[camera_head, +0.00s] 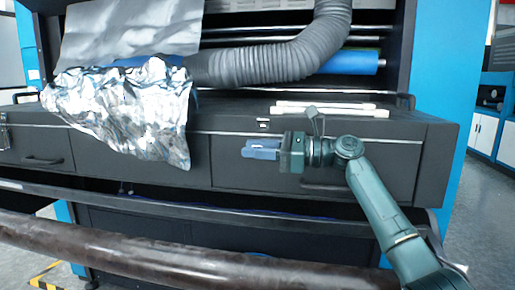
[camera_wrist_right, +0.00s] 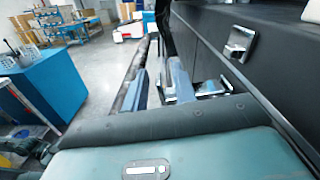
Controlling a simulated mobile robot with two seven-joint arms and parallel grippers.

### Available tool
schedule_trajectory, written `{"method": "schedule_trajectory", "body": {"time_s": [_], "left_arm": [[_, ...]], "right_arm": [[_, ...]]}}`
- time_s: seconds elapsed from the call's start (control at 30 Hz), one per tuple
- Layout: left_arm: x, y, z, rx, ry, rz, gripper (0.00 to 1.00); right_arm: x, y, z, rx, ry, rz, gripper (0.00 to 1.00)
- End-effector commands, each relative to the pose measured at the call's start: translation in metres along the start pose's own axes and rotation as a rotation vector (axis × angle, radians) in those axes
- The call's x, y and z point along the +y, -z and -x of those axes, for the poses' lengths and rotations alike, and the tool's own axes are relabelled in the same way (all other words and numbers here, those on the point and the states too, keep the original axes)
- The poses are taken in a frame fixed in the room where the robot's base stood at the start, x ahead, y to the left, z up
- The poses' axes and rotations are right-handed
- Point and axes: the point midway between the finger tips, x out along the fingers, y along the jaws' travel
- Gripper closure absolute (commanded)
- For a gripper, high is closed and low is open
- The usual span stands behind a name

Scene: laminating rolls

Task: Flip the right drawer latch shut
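The right drawer (camera_head: 232,175) is a dark front panel that looks closed, with a dark handle partly behind my right arm. A small silver latch (camera_head: 263,124) sits at its top edge. My right gripper (camera_head: 258,150) is just below this latch, its blue fingers pointing left along the drawer front. In the right wrist view the fingers (camera_wrist_right: 160,88) stand apart with nothing between them. A silver plate (camera_wrist_right: 240,44) shows on the dark front there, and more bright metal lies beside the right-hand finger. Whether they touch is unclear. My left gripper is not in view.
Crumpled silver foil (camera_head: 125,110) hangs over the left drawer front. A grey hose (camera_head: 290,62) and pale bars (camera_head: 332,109) lie above the right drawer. A long dark roller (camera_head: 170,262) runs across below, with a rail (camera_head: 200,212) behind it.

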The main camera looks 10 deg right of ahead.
Motion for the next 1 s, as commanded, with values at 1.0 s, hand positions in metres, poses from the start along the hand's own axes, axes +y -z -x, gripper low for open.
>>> {"method": "schedule_trajectory", "body": {"time_s": [1.0], "left_arm": [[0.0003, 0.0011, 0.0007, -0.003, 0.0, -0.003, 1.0]], "right_arm": [[0.0006, 0.0017, 0.0001, 0.0, 0.0, 0.028, 1.0]]}}
